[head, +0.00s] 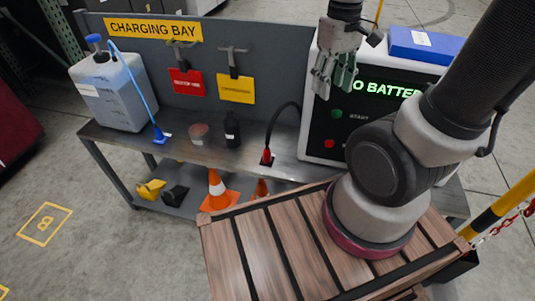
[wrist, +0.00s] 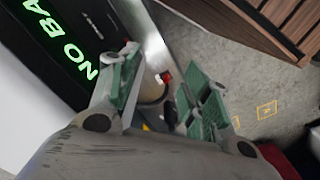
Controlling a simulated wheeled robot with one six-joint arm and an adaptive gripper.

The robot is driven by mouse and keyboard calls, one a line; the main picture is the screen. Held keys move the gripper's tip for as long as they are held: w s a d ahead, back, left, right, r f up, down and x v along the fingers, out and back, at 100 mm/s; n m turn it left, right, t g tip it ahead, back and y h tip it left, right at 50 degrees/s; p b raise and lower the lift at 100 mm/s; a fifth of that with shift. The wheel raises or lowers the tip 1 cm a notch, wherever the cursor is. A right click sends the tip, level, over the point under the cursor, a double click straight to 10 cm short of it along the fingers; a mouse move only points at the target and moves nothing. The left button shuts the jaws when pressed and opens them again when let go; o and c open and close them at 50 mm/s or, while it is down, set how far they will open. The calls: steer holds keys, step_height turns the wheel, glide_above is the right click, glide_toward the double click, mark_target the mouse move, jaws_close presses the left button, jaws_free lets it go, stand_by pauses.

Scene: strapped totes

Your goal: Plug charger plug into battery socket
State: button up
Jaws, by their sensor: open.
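The red charger plug (head: 267,156) stands on the metal bench, its black cable arching up to the left side of the charger (head: 312,142). The charger's green display reads "O BATTE…" in the head view, and "NO BA" in the wrist view (wrist: 62,40). My gripper (head: 335,87) is open and empty, high in front of the charger's upper left, above and to the right of the plug. In the wrist view its green-padded fingers (wrist: 163,70) are spread. A small red and white thing shows between them; I cannot tell whether it is the plug. I cannot make out a battery socket.
A blue-capped jug (head: 112,92), a small pinkish dish (head: 199,131) and a dark bottle (head: 232,130) stand on the bench (head: 180,153). Red (head: 187,83) and yellow (head: 236,89) tags hang behind. A traffic cone (head: 217,189) stands below. My wooden-slatted base fills the front.

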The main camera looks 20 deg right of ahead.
steer(key=w+a+f+n+g, duration=0.2)
steer(key=w+a+f, duration=0.2)
steer(key=f, duration=0.5)
steer(key=n+t, duration=0.2)
steer(key=n, duration=0.5)
glide_above(267, 148)
steer(key=f, duration=1.6)
steer(key=shift+w+f, duration=0.3)
steer(key=shift+f, duration=0.1)
steer(key=shift+d, duration=0.1)
steer(key=shift+f, duration=4.5)
jaws_close()
steer(key=shift+r, duration=3.05)
